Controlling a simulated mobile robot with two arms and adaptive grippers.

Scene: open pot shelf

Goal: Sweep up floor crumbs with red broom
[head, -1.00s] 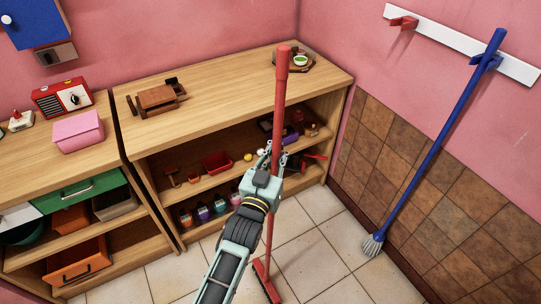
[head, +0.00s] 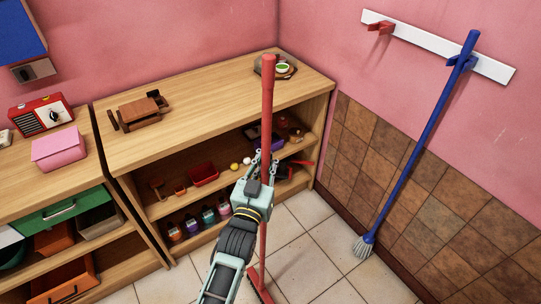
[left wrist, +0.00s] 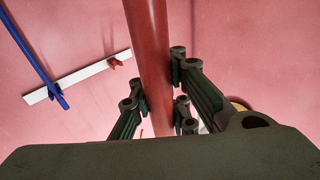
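The red broom (head: 267,115) stands nearly upright in front of the open shelf in the head view, its red head (head: 260,287) low over the floor at the bottom edge. My left gripper (head: 262,162) is closed around the broom's handle. In the left wrist view the red handle (left wrist: 150,60) passes between the fingers of the left gripper (left wrist: 160,100). Whether the broom head touches the floor is unclear. I see no crumbs on the visible floor tiles (head: 305,245). My right gripper is not in view.
A blue mop (head: 420,140) hangs from a white wall rail (head: 440,45) at the right, beside an empty red clip (head: 380,27). The wooden shelf (head: 205,100) holds pots, bottles and a red tray (head: 203,174). Tiled floor lies open between shelf and right wall.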

